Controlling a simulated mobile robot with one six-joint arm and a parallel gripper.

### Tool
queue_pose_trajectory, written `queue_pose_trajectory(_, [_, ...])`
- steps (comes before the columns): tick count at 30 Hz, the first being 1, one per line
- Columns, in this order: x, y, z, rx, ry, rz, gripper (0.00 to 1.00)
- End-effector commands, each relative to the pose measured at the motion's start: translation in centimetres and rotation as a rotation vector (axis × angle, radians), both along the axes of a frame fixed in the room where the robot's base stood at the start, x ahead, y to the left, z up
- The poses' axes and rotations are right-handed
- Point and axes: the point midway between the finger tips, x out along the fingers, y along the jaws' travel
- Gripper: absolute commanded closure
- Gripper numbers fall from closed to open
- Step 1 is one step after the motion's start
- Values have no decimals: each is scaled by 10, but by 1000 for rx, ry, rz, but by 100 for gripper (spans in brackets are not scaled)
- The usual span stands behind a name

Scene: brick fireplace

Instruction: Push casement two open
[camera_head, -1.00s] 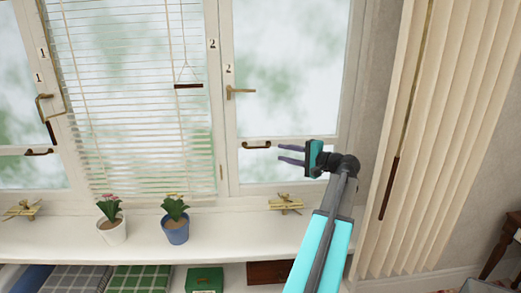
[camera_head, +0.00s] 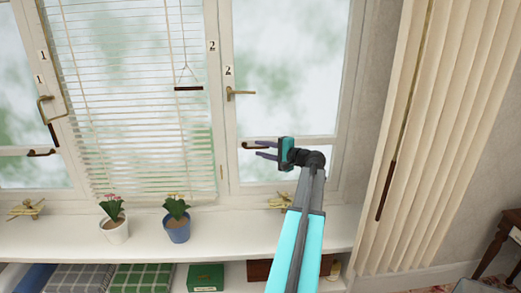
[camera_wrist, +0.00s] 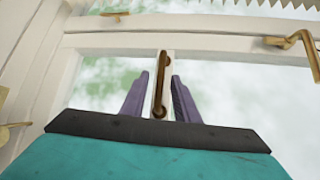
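Casement two (camera_head: 231,120) is the white-framed glass casement on the right, beside the "2" labels (camera_head: 228,70). It looks shut in its frame. Its brass lever handle (camera_head: 240,92) points right, and it also shows in the wrist view (camera_wrist: 295,42). A brown bar pull (camera_head: 250,146) sits on its lower crossbar. My gripper (camera_head: 260,150) is open at this pull. In the wrist view, the two purple fingers of my gripper (camera_wrist: 160,90) lie on either side of the pull (camera_wrist: 163,75), with gaps visible. I cannot tell whether they touch it.
A slatted blind (camera_head: 140,100) hangs left of casement two. The sill (camera_head: 140,235) holds a white flowerpot (camera_head: 113,232), a blue flowerpot (camera_head: 177,229) and brass stays, one (camera_head: 280,201) partly behind my arm.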

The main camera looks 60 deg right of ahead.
Motion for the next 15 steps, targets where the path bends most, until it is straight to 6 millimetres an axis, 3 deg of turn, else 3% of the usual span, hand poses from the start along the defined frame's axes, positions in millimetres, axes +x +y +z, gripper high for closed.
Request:
queue_pose_trajectory(8, [1, 0, 0, 0, 0, 1, 74])
queue_pose_trajectory(12, [1, 1, 0, 0, 0, 1, 97])
queue_pose_trajectory(15, [1, 1, 0, 0, 0, 1, 100])
